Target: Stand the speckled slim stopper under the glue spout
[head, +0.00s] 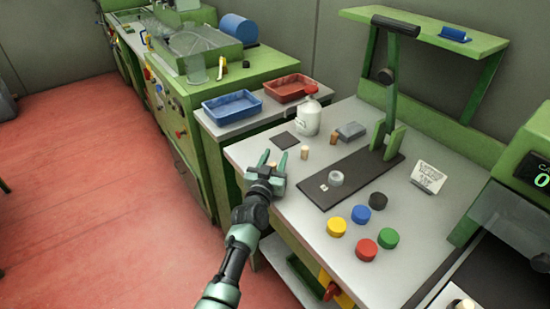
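My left gripper (272,160) is over the near left edge of the grey worktable, its two fingers apart. A small tan stopper-like piece (273,164) shows between the fingers; I cannot tell whether they touch it. My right gripper is not in view.
A green lever press (392,139) stands on a dark base plate (349,177) holding a grey ring (336,178). Several coloured caps, one yellow (336,227), lie in front. Blue (232,120) and red (307,97) trays sit behind. A white sign (428,176) stands right.

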